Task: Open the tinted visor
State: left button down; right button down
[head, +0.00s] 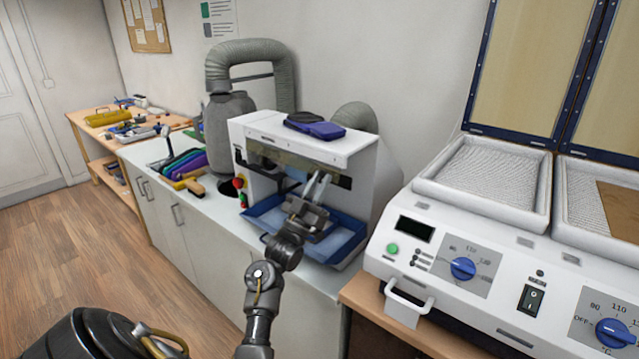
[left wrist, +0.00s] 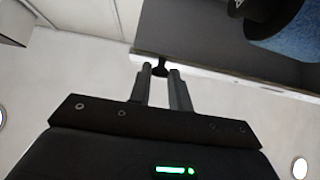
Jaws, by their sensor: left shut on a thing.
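The white bench machine (head: 305,150) stands on the counter at the middle of the head view. Its tinted visor (head: 285,152) shows as a brownish see-through strip across the upper front, above the blue tray. My left gripper (head: 321,178) is at the right part of the visor's lower edge. In the left wrist view its two fingers (left wrist: 160,72) are close together on a small dark knob (left wrist: 159,66). A dark opening and a blue rounded part (left wrist: 290,30) show beyond. How far the visor is raised is hard to tell. My right gripper is out of view.
A blue tray (head: 262,222) juts out below the machine's front. A white heating unit (head: 450,262) with open lids stands close on the right. A grey duct and canister (head: 230,125) stand behind left.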

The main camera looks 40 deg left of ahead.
pick_arm(q)
jog(key=r+g+p, duration=0.1)
jog(key=p, duration=0.3)
jog(key=s+r+g+p, duration=0.1)
jog(key=g+p, duration=0.1)
jog(key=p, duration=0.2)
jog(key=r+g+p, duration=0.1)
jog(key=g+p, duration=0.1)
jog(key=p, duration=0.1)
jog(key=shift+s+p, duration=0.25)
jog(key=shift+p, duration=0.15)
jog(key=shift+r+g+p, duration=0.15)
jog(key=shift+g+p, duration=0.15)
jog(key=shift+g, duration=0.4)
jog(key=shift+r+g, duration=0.3)
jog(key=shift+g, duration=0.6)
notch_tip(320, 180, up, 2)
jog(key=g, duration=0.4)
jog(key=shift+w+a, duration=0.1)
jog(key=shift+w+r+g, duration=0.15)
jog(key=shift+r+g, duration=0.1)
jog(key=shift+g, duration=0.45)
jog(key=shift+w+r+g, duration=0.1)
jog(key=shift+r+g, duration=0.15)
jog(key=shift+g, duration=0.45)
jog(key=c, duration=1.3)
grip_release()
jog(key=shift+w+f, duration=0.1)
jog(key=v, duration=1.1)
